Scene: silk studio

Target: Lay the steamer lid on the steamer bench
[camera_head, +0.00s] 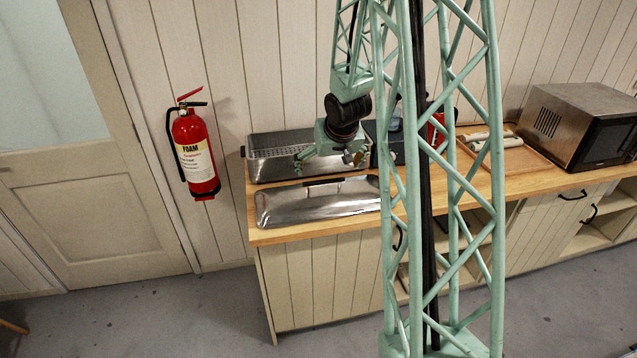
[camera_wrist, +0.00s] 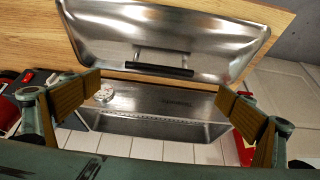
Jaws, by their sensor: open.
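The steamer lid (camera_head: 315,203) is a shiny metal cover lying on the wooden bench top (camera_head: 268,237), just in front of the steamer (camera_head: 262,168). In the wrist view the lid (camera_wrist: 190,35) shows its dark bar handle (camera_wrist: 158,69) at the edge nearest the steamer. My gripper (camera_head: 330,160) hangs over the front of the steamer, close to the lid's back edge. In the wrist view my gripper (camera_wrist: 160,93) has its fingers wide apart with nothing between the pads. The handle appears beyond the fingertips, and I cannot tell any contact.
A metal box steamer with a round dial (camera_wrist: 105,92) stands behind the lid. To the right are a tray (camera_head: 508,158) with pale items and a microwave (camera_head: 583,125). A red fire extinguisher (camera_head: 194,153) hangs on the wall at left. My lattice column hides part of the bench.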

